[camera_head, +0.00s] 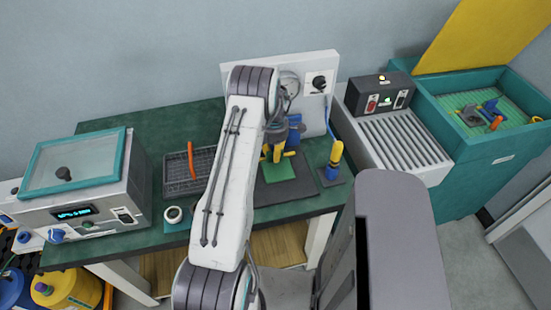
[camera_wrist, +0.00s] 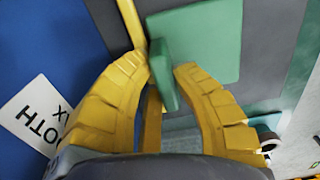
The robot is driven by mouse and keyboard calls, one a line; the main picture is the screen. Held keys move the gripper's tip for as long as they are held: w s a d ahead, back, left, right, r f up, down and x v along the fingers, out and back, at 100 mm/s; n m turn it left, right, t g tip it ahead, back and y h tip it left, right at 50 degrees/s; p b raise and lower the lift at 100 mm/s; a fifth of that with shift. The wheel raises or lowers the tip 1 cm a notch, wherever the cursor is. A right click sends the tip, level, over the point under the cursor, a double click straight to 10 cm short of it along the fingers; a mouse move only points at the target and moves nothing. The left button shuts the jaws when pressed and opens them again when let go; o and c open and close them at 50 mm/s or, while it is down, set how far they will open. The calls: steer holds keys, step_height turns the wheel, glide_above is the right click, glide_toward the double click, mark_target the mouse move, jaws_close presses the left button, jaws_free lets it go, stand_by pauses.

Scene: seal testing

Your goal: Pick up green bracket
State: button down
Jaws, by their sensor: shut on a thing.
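The green bracket (camera_head: 282,173) shows in the head view as a green plate over the dark grey mat, just below my gripper (camera_head: 271,154). In the wrist view, an upright green plate of the bracket (camera_wrist: 164,78) stands between the yellow fingertips of my gripper (camera_wrist: 163,68). A broad flat green face lies just beyond it, to the upper right. My gripper is shut on the upright part. My arm and fingers hide some of the bracket, and I cannot tell whether it touches the mat.
The dark mat (camera_head: 285,194) lies on the green table (camera_head: 140,135). A yellow-and-blue tool (camera_head: 334,160) stands to its right. A black tray (camera_head: 176,178) and a cup (camera_head: 174,214) are left of my arm. A gauge panel (camera_head: 318,67) stands behind. A ribbed conveyor (camera_head: 402,140) is farther right.

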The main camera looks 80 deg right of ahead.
step_height(320, 180, up, 18)
steer(key=b, duration=0.2)
stand_by(0.4)
stand_by(0.5)
